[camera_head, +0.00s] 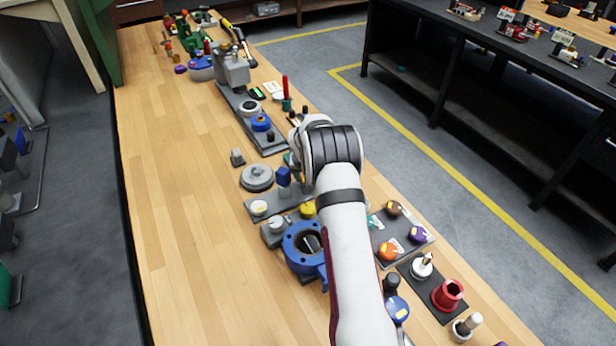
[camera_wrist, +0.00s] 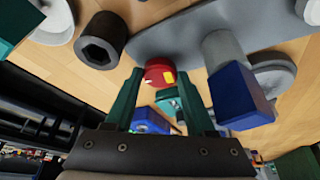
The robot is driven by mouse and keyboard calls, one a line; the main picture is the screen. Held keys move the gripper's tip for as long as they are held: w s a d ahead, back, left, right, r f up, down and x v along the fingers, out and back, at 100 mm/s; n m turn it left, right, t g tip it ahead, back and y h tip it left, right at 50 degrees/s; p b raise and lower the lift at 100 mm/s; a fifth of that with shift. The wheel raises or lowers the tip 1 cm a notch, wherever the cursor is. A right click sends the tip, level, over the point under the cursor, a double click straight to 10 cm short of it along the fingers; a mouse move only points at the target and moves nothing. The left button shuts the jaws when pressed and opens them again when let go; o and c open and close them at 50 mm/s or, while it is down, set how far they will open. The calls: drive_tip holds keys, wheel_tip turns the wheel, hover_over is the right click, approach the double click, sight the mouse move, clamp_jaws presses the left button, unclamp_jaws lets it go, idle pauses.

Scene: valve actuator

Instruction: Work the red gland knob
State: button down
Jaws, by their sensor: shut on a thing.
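The red gland knob (camera_wrist: 158,69) shows in the wrist view, a small round red knob with a yellow mark on its right side. My gripper (camera_wrist: 159,74) has its two green fingers on either side of the knob, shut on it. The knob sits by the edge of a grey plate (camera_wrist: 165,38). In the head view my arm hides the knob and most of the gripper.
A grey post with a blue square block (camera_wrist: 240,95) stands close right of my gripper; the block also shows in the head view (camera_head: 284,176). A black hex socket (camera_wrist: 102,40) is at left. A blue flanged ring (camera_head: 304,247) stands near my arm. The bench's left side (camera_head: 185,230) is clear.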

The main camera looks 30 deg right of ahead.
drive_tip(key=shift+c, duration=1.2)
unclamp_jaws()
drive_tip(key=n+y, duration=0.1)
drive_tip(key=n, duration=0.3)
drive_tip(key=shift+s+d+t+y, duration=0.1)
drive_tip(key=shift+d+t+y, duration=0.1)
drive_tip(key=shift+t+y, duration=0.2)
drive_tip(key=n, duration=0.2)
drive_tip(key=n+y, duration=0.1)
drive_tip(key=n, duration=0.1)
drive_tip(key=shift+d+n+y, duration=0.2)
drive_tip(key=shift+n+y, duration=0.1)
drive_tip(key=v, duration=1.6)
drive_tip(key=s+a+r+m+g, duration=0.1)
drive_tip(key=s+a+r+m, duration=0.1)
drive_tip(key=s+a, duration=0.3)
drive_tip(key=s+a+r+m+g, duration=0.1)
drive_tip(key=s+a+r, duration=0.3)
drive_tip(key=a, duration=0.7)
drive_tip(key=shift+s+m+y, duration=0.3)
drive_tip(key=shift+s+m, duration=0.2)
drive_tip(key=shift+s, duration=0.2)
